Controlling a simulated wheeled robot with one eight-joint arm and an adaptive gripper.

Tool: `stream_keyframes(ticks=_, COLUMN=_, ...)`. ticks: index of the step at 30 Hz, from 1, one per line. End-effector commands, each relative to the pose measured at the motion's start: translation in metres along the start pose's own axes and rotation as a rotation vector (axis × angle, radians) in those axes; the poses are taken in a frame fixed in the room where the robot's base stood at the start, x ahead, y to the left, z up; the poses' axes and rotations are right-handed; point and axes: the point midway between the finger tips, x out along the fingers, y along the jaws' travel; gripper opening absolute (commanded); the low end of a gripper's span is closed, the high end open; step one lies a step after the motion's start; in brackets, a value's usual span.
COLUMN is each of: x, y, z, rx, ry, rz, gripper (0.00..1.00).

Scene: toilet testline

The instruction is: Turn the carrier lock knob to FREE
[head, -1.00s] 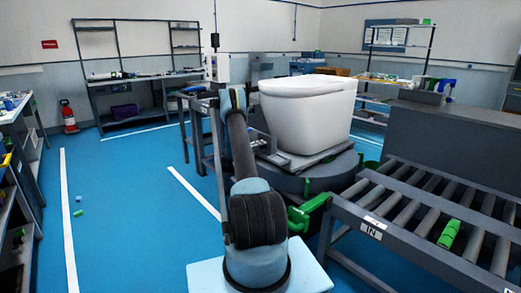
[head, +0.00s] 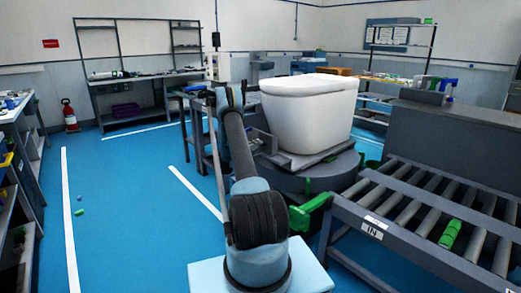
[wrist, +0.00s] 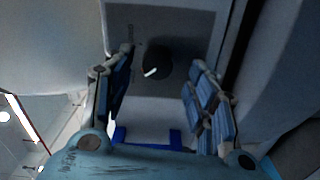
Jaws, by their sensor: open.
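The lock knob (wrist: 154,62) is a dark round knob with a white pointer line, set on a grey panel in the wrist view. Its pointer slants toward the lower left. Lettering on the panel is too small to read. My gripper (wrist: 160,90) is open, with one blue-padded finger on each side of the knob and apart from it. In the head view the arm hides my gripper and the knob. The white toilet (head: 306,105) sits on its carrier (head: 312,157), over a dark round base.
A roller conveyor (head: 430,215) marked IN stands at the right, with a green object (head: 450,235) on its rollers. A green bracket (head: 310,212) juts out at its near end. Blue floor at the left is mostly clear, with small pieces (head: 79,212) lying on it.

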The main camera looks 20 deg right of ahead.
Motion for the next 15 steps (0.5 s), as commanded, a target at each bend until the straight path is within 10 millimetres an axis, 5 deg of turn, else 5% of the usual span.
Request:
stream_keyframes(ticks=7, x=-0.049, y=-0.001, z=-0.002, rx=0.0, ry=0.003, rz=-0.001, gripper=0.52)
stream_keyframes(ticks=15, x=-0.079, y=-0.001, z=-0.001, rx=-0.001, ry=0.001, rz=-0.001, gripper=0.52)
